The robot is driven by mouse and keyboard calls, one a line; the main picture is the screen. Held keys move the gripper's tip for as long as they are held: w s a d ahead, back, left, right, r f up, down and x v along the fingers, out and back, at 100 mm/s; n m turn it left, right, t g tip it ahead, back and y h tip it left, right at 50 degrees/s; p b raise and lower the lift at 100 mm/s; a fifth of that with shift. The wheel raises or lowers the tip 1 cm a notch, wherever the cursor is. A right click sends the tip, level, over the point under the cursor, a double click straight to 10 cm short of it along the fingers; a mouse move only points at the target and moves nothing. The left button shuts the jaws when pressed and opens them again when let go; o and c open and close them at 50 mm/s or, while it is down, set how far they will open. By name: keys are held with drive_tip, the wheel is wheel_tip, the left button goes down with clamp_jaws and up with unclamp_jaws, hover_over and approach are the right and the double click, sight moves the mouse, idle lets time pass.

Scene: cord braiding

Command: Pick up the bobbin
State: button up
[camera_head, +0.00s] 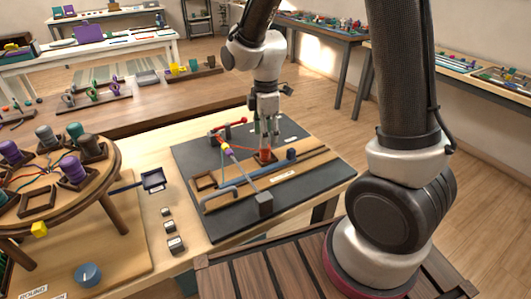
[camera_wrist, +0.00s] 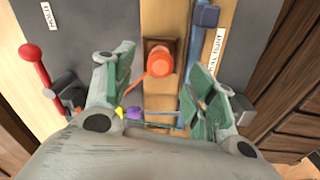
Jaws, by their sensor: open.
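An orange bobbin (camera_wrist: 160,62) sits in a dark square wooden holder (camera_wrist: 148,43) on the board, centred between my fingers in the wrist view. In the head view the orange bobbin (camera_head: 265,155) shows just below the fingertips, partly hidden by them. My gripper (camera_head: 269,135) points down over it, fingers spread and empty. In the wrist view one green-padded finger is on each side of the bobbin, with a gap to both; whether the tips are level with it I cannot tell.
A dark mat (camera_head: 190,160) lies under the board, with a grey block (camera_head: 265,204) and a red-knobbed lever (camera_wrist: 34,62) nearby. A blue slider (camera_wrist: 206,15) is close to the right finger. A round wooden stand (camera_head: 110,165) with several bobbins is at left.

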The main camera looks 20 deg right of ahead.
sight(265, 152)
wheel_tip(265, 152, down, 5)
drive_tip(key=shift+a+f, duration=0.1)
drive_tip(key=c, duration=1.1)
